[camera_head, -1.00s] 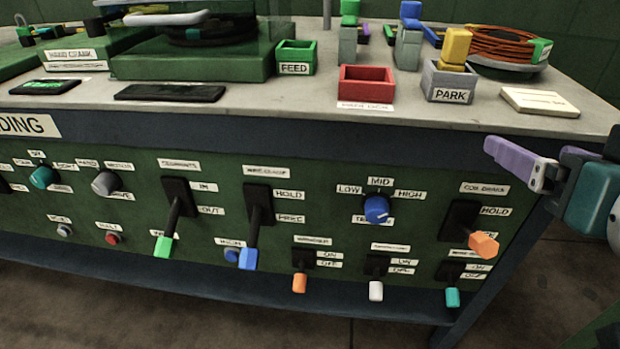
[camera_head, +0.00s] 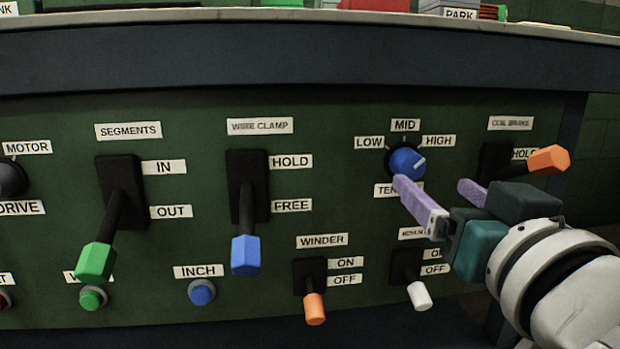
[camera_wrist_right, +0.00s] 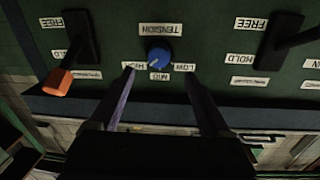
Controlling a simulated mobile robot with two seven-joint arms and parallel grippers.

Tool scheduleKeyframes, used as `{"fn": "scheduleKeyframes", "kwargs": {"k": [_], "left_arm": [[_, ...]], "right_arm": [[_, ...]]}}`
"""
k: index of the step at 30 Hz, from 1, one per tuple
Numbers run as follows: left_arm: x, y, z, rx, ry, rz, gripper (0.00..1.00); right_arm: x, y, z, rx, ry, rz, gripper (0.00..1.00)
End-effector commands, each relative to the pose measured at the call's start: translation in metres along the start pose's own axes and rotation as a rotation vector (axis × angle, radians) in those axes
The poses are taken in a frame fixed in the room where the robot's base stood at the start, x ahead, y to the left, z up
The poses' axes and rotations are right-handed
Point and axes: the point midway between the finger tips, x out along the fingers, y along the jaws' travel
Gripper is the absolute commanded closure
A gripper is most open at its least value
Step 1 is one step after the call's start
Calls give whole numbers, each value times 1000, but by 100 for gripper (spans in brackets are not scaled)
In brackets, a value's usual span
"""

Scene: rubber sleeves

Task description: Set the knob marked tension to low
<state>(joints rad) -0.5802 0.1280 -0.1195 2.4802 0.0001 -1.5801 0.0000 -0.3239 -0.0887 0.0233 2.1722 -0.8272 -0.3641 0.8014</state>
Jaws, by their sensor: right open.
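The blue tension knob (camera_head: 406,163) is on the green panel, ringed by the labels LOW (camera_head: 369,143), MID (camera_head: 404,125) and HIGH (camera_head: 438,141). Its white pointer line is turned to the upper right, toward HIGH. The TENSION label below is partly hidden by a finger. My right gripper (camera_head: 433,186) is open, with purple fingers pointing at the panel. In the right wrist view, the knob (camera_wrist_right: 158,55) shows upside down, just beyond the gap between the open fingertips (camera_wrist_right: 159,73), and nothing is between them. My left gripper is not in view.
The coil brake lever's orange handle (camera_head: 549,160) sticks out close to the right of my gripper. The wire clamp lever (camera_head: 245,254) stands to the left. The winder switch (camera_head: 315,308) and a white-tipped switch (camera_head: 419,295) are below.

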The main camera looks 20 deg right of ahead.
Motion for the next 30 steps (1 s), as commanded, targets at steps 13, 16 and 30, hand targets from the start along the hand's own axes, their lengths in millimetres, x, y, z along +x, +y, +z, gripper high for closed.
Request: {"fn": "scheduleKeyframes", "kwargs": {"k": [13, 16, 30], "left_arm": [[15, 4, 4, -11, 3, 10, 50], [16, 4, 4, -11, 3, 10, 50], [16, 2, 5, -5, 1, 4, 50]], "right_arm": [[72, 0, 1, -2, 1, 0, 19], [79, 0, 0, -1, 0, 0, 19], [81, 0, 0, -1, -2, 1, 37]]}}
